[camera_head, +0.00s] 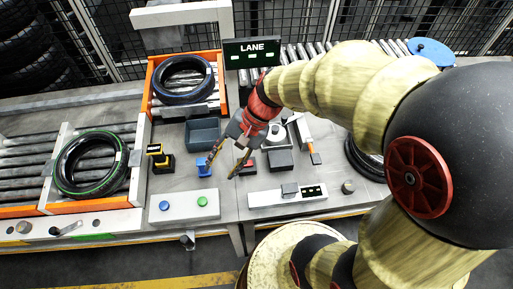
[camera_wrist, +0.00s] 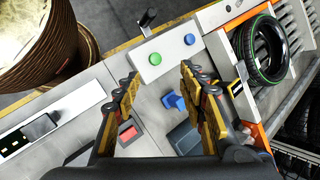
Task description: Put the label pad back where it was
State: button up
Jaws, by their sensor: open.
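My gripper (camera_head: 222,169) is open and empty above the bench, and its two fingers also show in the wrist view (camera_wrist: 157,78). A small blue block-like piece (camera_wrist: 172,101) lies on the bench, seen between the fingers and nearer the right one. It is partly behind a finger in the head view (camera_head: 204,169). A red-topped pad in a dark frame (camera_wrist: 128,133) is beside the left finger in the wrist view, partly hidden. I cannot tell for certain which piece is the label pad.
A grey bin (camera_head: 202,132) stands behind the gripper. A white box with blue and green buttons (camera_head: 184,206) is in front. A yellow-black device (camera_head: 158,158) is left; a dark block (camera_head: 280,160) and orange-tipped tool (camera_head: 313,153) are right. Tyres (camera_head: 90,165) lie on rollers.

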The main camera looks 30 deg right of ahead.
jog(key=s+d+r+n+t+h, duration=0.2)
jog(key=s+d+r+n+h, duration=0.1)
jog(key=r, duration=0.3)
jog(key=s+d+r+n+t+h, duration=0.3)
jog(key=s+r+n, duration=0.1)
jog(key=r+n, duration=0.1)
jog(key=shift+d+r+n+h, duration=0.3)
jog(key=shift+d+r+n, duration=0.1)
jog(key=shift+n, duration=0.1)
jog(key=shift+s, duration=0.15)
jog(key=shift+c, duration=0.3)
